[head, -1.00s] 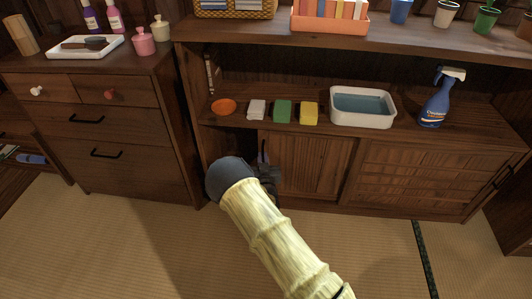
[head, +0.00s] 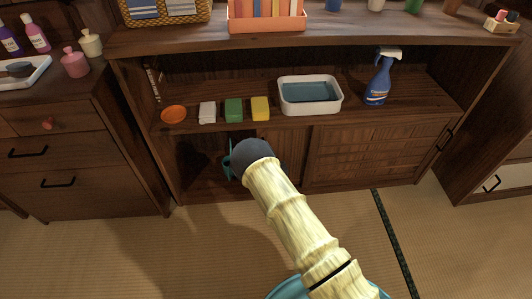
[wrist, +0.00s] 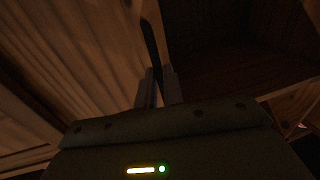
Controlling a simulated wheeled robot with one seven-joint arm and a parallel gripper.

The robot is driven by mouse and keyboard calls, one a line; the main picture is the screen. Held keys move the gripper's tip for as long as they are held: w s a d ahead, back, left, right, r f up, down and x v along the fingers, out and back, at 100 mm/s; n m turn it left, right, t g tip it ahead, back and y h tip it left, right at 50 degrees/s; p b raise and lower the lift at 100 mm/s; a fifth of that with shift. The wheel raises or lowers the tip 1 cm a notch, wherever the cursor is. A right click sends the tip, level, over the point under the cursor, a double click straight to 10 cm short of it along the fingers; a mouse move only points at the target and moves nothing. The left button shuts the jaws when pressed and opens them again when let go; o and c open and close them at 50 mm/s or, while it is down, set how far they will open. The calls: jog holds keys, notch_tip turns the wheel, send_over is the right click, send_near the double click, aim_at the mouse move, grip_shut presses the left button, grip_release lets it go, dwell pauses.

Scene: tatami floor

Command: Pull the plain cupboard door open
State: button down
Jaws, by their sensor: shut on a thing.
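The plain cupboard door (head: 288,146) is in the lower part of the low cabinet, left of the slatted door, and my arm hides part of it in the head view. In the wrist view, the door's grooved wooden face (wrist: 65,65) fills the left side. My gripper (wrist: 158,86) is shut on the dark upright bar handle (wrist: 149,42) at the door's edge. A dark space beside that edge, on the right, looks like the cupboard's inside, so the door appears ajar. How wide it stands is hard to tell. In the head view my arm hides the fingers and handle.
A slatted door (head: 370,155) is at the right of the cabinet. Its shelf holds an orange dish (head: 173,114), sponges, a white basin (head: 311,108) and a spray bottle (head: 379,78). A drawer chest (head: 75,155) stands at left. The tatami (head: 120,255) in front is clear.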

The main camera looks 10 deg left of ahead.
jog(key=shift+d, duration=0.2)
jog(key=c, duration=1.8)
grip_release()
jog(key=shift+p+v, duration=3.9)
jog(key=shift+v, duration=4.85)
jog(key=shift+a, duration=0.1)
